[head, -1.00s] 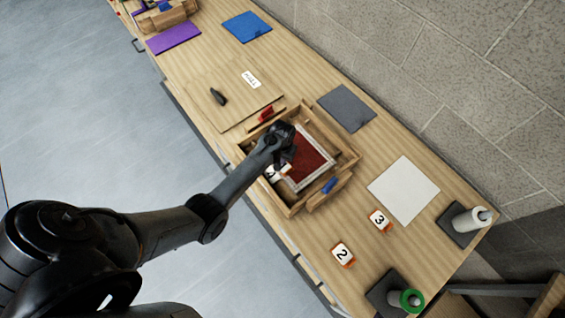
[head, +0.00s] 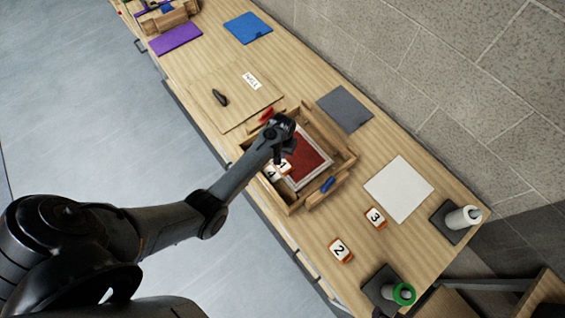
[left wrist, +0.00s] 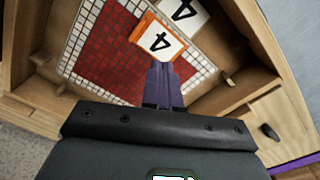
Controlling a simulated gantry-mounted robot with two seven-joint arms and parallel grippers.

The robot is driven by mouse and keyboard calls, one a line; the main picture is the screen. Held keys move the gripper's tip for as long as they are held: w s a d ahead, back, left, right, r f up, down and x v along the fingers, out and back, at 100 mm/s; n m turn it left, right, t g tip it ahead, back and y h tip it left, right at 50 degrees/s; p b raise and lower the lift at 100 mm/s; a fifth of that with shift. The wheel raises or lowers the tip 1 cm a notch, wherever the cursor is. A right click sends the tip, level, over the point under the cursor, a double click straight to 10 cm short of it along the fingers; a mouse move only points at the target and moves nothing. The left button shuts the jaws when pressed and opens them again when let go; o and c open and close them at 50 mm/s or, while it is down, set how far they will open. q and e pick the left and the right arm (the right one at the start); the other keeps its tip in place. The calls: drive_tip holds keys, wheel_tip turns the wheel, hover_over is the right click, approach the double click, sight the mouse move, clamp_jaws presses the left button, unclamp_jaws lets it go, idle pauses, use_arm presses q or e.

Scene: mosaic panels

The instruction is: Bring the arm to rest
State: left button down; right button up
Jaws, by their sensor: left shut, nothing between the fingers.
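My left gripper (head: 288,148) is over the wooden tray (head: 344,165) that holds a mosaic panel (head: 310,158) with a red middle and a white tiled border. In the left wrist view my left gripper's fingers (left wrist: 163,84) are together and empty, over the panel. An orange-edged tile marked 4 (left wrist: 158,40) lies just beyond the fingertips, close to a second white numbered piece (left wrist: 184,12). Whether the fingertips touch the tile is hard to tell. The numbered pieces (head: 271,174) also show beside the gripper in the head view. My right gripper is out of view.
Tiles marked 3 (head: 376,217) and 2 (head: 340,250) lie right of the tray. A white sheet (head: 399,188), a grey sheet (head: 345,108), a white bottle (head: 462,218) and a green-ringed holder (head: 403,293) stand around. A stone wall (head: 440,70) borders the bench.

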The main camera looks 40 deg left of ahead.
use_arm(q)
drive_tip(key=s+d+r+m+t, duration=0.1)
drive_tip(key=s+d+r+m, duration=0.2)
drive_tip(key=s+r, duration=0.6)
drive_tip(key=s+d+r+m+t, duration=0.2)
drive_tip(key=s+d+r, duration=0.5)
drive_tip(key=s, duration=0.8)
wheel_tip(320, 180, up, 3)
drive_tip(key=shift+d+r+m+t, duration=0.1)
drive_tip(key=shift+d+m+t, duration=0.2)
drive_tip(key=shift+m, duration=0.2)
